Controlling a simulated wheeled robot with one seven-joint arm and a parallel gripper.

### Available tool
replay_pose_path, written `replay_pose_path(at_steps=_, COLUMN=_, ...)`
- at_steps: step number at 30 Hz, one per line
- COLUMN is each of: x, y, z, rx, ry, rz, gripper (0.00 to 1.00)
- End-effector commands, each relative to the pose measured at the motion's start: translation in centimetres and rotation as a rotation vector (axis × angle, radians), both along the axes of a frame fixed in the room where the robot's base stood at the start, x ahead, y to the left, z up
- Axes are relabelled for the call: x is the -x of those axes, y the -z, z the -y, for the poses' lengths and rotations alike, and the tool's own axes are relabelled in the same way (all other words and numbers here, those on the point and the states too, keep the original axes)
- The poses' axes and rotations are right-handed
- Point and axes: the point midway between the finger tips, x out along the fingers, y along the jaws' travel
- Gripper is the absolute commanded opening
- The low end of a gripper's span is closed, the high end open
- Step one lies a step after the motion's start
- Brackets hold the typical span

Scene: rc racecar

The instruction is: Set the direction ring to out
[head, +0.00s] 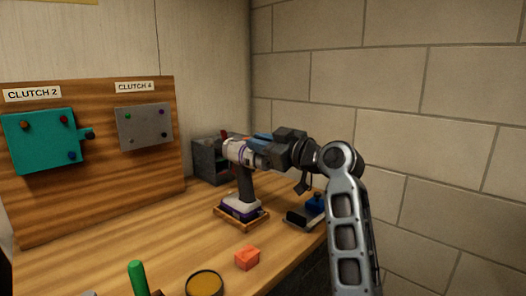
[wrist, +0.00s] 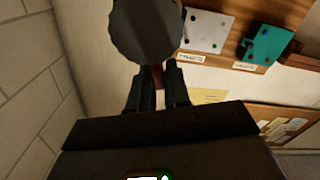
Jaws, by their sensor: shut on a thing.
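The cordless drill (head: 246,185), white and dark with purple bands, stands upright at the back of the bench with its base in a small wooden tray (head: 262,221). My gripper (head: 258,150) reaches in from the right against the drill's upper body and hides part of it. In the wrist view my gripper (wrist: 156,76) is closed around a small dark red part (wrist: 157,78), just below a large dark round face (wrist: 146,28). I cannot tell whether this part belongs to the direction ring; the ring's marks and setting are not readable.
A wooden board at left carries a teal plate (head: 42,141) labelled CLUTCH 2 and a grey plate (head: 144,127) labelled CLUTCH 4. A dark bin (head: 208,163) stands behind the drill. An orange block (head: 247,258) and a round tin (head: 204,284) lie in front. A block wall closes the right.

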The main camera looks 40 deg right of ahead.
Motion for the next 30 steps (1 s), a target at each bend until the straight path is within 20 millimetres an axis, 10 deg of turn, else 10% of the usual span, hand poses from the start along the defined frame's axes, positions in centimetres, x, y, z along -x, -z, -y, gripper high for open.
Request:
replay_pose_path(at_steps=26, x=0.02, y=0.33, z=-0.95, rx=0.191, ry=0.000, rz=0.007, gripper=0.00)
replay_pose_path(at_steps=27, x=0.02, y=0.33, z=-0.95, rx=0.191, ry=0.000, rz=0.007, gripper=0.19)
replay_pose_path(at_steps=30, x=0.02, y=0.34, z=-0.95, rx=0.191, ry=0.000, rz=0.007, gripper=0.28)
